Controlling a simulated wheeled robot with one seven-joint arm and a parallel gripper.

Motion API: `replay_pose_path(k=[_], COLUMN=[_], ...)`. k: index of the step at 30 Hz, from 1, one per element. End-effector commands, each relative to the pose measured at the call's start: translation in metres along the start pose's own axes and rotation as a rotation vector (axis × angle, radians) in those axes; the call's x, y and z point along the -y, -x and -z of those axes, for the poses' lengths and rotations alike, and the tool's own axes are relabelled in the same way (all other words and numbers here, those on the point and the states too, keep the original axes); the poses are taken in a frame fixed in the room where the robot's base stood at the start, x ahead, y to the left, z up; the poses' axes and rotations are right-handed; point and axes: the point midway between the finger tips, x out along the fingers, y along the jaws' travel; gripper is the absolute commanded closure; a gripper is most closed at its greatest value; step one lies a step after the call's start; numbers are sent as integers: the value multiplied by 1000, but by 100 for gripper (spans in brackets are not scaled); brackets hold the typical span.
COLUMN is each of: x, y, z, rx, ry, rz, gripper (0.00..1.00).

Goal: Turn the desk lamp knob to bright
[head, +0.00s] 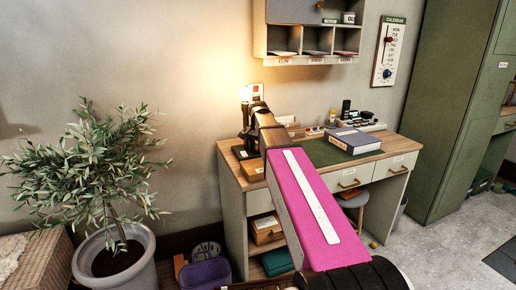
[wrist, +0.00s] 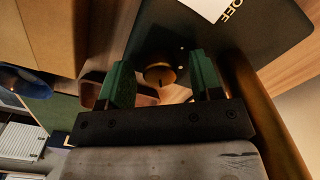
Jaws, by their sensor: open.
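A round brass knob (wrist: 158,75) shows in the wrist view on a dark plate (wrist: 185,35). A white label (wrist: 222,8) reading OFF lies by the plate's top edge. My gripper (wrist: 160,68) is open, with one green finger on each side of the knob; I cannot tell whether either finger touches it. In the head view the lamp (head: 245,95) glows against the wall at the desk's left end. My arm hides much of the lamp's lower part and the knob there.
The desk (head: 375,172) bears a blue book (head: 353,141) and small items on its right side. A potted plant (head: 88,170) stands left of the desk, and shelves (head: 310,40) hang above.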

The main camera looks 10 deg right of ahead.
Motion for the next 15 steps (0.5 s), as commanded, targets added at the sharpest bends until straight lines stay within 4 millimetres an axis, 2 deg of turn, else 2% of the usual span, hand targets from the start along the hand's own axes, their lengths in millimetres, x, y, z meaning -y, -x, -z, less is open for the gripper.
replay_pose_path(k=[5,15], x=[0,1], y=[14,72], z=[0,1], rx=[-2,-2], ry=[0,0], rz=[2,1], gripper=[41,41])
